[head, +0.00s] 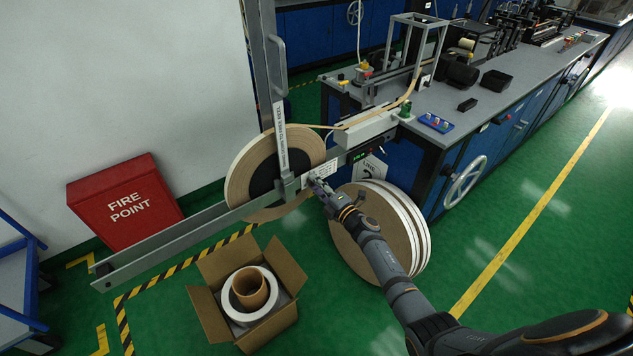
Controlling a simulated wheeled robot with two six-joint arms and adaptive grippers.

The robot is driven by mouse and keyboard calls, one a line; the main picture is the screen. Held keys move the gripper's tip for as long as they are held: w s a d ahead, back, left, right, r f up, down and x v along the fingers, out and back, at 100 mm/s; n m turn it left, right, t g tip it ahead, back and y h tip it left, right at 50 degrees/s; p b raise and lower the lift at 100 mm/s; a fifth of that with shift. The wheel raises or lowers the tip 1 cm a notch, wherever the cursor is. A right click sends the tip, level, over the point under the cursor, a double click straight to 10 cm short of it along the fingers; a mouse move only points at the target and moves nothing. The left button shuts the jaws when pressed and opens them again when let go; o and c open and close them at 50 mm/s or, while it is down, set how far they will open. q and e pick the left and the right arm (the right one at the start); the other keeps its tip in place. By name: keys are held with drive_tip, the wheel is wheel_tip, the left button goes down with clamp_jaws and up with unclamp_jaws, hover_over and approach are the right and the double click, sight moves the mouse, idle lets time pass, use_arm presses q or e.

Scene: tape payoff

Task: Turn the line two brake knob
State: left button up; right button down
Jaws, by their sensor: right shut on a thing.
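My right arm reaches in from the lower right. Its gripper (316,182) is at the grey beam (190,232) of the tape payoff, just right of the upright post, and is shut on the brake knob, which the fingers hide. The tape reel (244,178) with a dark hub hangs behind the post, left of the gripper. A tape strip runs from the reel to the right over the bench. A sign reading LINE (369,168) is on the blue cabinet behind, its number partly hidden. My left gripper is not in view.
Large spare reels (345,245) lean against the bench below my right gripper. An open cardboard box (207,272) with a roll inside stands on the green floor. A red fire point box (105,205) is by the wall. A handwheel (466,182) sticks out from the bench front.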

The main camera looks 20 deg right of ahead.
drive_tip(key=shift+m+p, duration=0.65)
drive_tip(key=shift+m, duration=0.95)
drive_tip(key=shift+f, duration=0.1)
drive_tip(key=c, duration=1.1)
unclamp_jaws()
drive_tip(key=v, duration=1.2)
